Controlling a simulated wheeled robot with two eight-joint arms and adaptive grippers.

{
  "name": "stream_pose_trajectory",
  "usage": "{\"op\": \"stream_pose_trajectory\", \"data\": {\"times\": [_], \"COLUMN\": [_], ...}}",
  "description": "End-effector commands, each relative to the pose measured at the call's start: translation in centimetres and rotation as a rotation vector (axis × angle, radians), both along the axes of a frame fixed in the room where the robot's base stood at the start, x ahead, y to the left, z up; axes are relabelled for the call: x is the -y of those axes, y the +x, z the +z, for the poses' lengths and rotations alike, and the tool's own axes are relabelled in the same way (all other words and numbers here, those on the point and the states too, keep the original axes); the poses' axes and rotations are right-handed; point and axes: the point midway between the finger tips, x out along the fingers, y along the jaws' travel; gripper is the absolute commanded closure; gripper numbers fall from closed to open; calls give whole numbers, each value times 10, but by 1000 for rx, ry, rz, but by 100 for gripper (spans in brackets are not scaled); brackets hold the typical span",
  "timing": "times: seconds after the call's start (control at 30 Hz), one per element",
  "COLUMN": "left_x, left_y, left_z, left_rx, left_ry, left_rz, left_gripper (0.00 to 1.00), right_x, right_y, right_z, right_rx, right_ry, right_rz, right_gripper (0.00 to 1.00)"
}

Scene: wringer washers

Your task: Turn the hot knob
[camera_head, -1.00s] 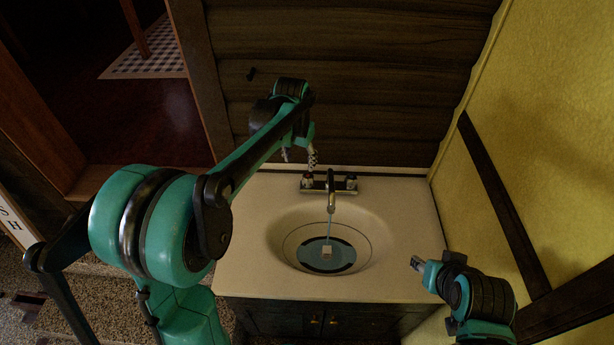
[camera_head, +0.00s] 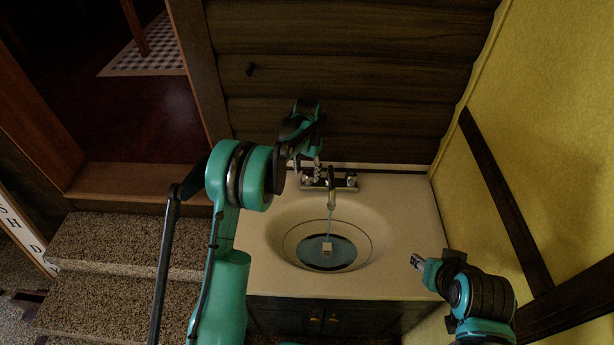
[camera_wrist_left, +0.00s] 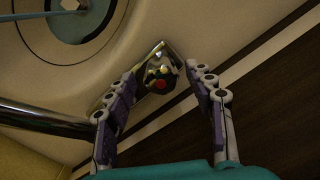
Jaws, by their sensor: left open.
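The hot knob (camera_head: 308,182) is at the left end of the chrome faucet (camera_head: 331,190) behind the sink. In the left wrist view the knob (camera_wrist_left: 158,80) is shiny, with a red mark. My left gripper (camera_head: 307,168) points down just above the knob; its arm and fingers partly hide that end of the faucet. In the left wrist view its fingers (camera_wrist_left: 162,70) are apart, one to each side of the knob in the picture. I cannot tell if they touch it. My right gripper (camera_head: 417,263) is by the counter's right edge, away from the faucet; its jaw state is unclear.
A thin stream runs from the spout into the round basin (camera_head: 290,222), where a small pale block (camera_head: 327,247) sits. The other knob (camera_head: 351,181) is at the faucet's right end. A dark plank wall (camera_head: 370,80) stands close behind; a yellow wall (camera_head: 550,130) bounds the right.

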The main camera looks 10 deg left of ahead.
Motion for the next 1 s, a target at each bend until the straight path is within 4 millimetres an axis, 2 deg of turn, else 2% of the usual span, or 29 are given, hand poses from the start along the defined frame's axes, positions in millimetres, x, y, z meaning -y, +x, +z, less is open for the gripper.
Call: {"op": "stream_pose_trajectory", "data": {"times": [0.13,0.43,0.47,0.63,1.0], "left_x": [0,0,0,0,0], "left_y": [0,0,0,0,0], "left_z": [-14,-16,-16,-16,-16], "left_rx": [0,0,0,0,0], "left_ry": [0,0,0,0,0], "left_rz": [0,0,0,0,35], "left_gripper": [46,46,52,96,96], "right_x": [0,0,0,0,0], "right_y": [0,0,0,0,0], "right_z": [-4,-4,-4,-4,-4], "right_rx": [0,0,0,0,0], "right_ry": [0,0,0,0,0], "right_rz": [0,0,0,0,0], "right_gripper": [60,60,60,60,60]}}
